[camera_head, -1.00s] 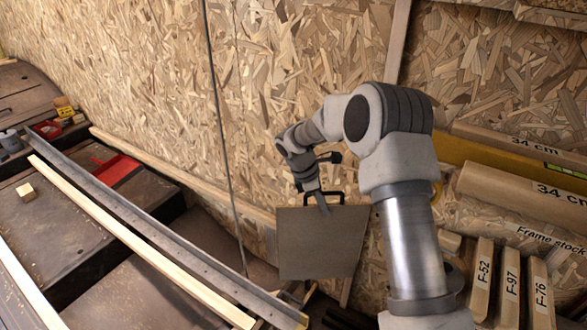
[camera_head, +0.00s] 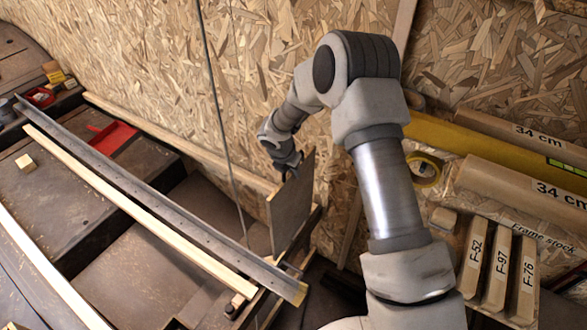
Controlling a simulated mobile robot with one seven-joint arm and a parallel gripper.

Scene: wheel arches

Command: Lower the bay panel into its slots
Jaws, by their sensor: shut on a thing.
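The bay panel (camera_head: 291,207) is a flat grey-brown board, seen at a steep angle in the head view. It hangs upright near the right end of the long rails, in front of the chipboard wall. My gripper (camera_head: 287,168) is at the panel's upper left edge and shut on it; the fingertips are partly hidden behind the panel. The panel's lower edge is close to a wooden frame (camera_head: 313,222) beside it. I cannot tell whether it touches. The slots cannot be made out.
A long metal rail (camera_head: 150,190) and a pale wooden strip (camera_head: 140,212) run diagonally at left. A red dustpan (camera_head: 113,138) lies behind them. A thin cable (camera_head: 219,110) hangs left of the panel. Labelled blocks (camera_head: 498,268) and a yellow level (camera_head: 480,145) are at right.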

